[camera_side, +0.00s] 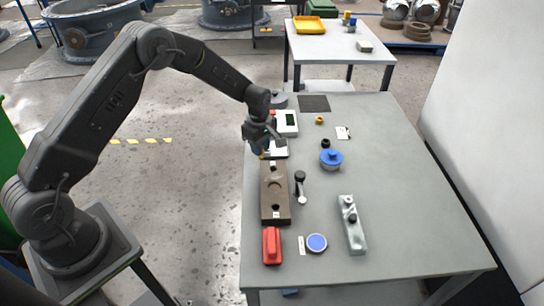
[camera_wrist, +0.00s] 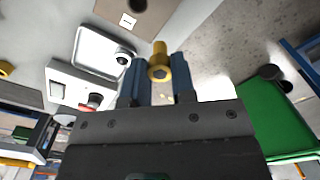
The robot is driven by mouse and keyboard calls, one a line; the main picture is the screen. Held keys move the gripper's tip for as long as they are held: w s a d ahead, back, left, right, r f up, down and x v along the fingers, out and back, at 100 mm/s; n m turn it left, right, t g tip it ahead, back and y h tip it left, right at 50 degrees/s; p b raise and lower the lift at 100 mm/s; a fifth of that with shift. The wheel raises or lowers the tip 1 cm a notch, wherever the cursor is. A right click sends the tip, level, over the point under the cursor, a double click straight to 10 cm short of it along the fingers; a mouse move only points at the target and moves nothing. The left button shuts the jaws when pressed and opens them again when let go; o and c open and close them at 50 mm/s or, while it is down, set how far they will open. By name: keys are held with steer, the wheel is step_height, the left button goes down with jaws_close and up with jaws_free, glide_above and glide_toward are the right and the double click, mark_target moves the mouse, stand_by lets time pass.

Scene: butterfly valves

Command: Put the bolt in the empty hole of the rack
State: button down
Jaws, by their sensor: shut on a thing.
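My gripper (camera_side: 261,153) is above the table's left edge, just beyond the far end of the brown rack (camera_side: 268,199). In the wrist view its blue fingers (camera_wrist: 156,80) are shut on a brass-yellow bolt (camera_wrist: 160,62), which sticks out past the fingertips. In the side view only a small yellow bit of the bolt shows below the fingers. The rack lies lengthwise along the table's left edge, with dark holes on its top and small white labels. Its labelled end (camera_wrist: 151,16) shows at the top of the wrist view. The bolt is apart from the rack.
A white tray (camera_wrist: 92,48) and a white device (camera_side: 286,118) lie beside my gripper. A black-and-silver tool (camera_side: 300,187) lies right of the rack; a red block (camera_side: 272,246) and blue disc (camera_side: 316,242) are nearer. A blue-topped part (camera_side: 331,157) stands mid-table. The right side is clear.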

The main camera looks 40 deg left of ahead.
steer(key=s+a+r, duration=0.3)
steer(key=a+r, duration=0.3)
steer(key=r, duration=0.4)
steer(key=w+d+m, duration=0.2)
steer(key=w+d, duration=0.1)
steer(key=d, duration=0.9)
steer(key=w+d+m, duration=0.1)
steer(key=w+d, duration=0.2)
steer(key=d, duration=0.9)
steer(key=s+d+m, duration=0.2)
steer(key=s+d, duration=0.1)
steer(key=d, duration=0.7)
steer(key=s+d+m, duration=0.1)
steer(key=s+d, duration=0.1)
steer(key=d, duration=0.8)
steer(key=shift+a+f, duration=0.2)
steer(key=shift+f, duration=3)
steer(key=shift+a+f, duration=0.15)
steer(key=shift+f, duration=3)
steer(key=shift+f, duration=0.35)
steer(key=shift+f, duration=0.4)
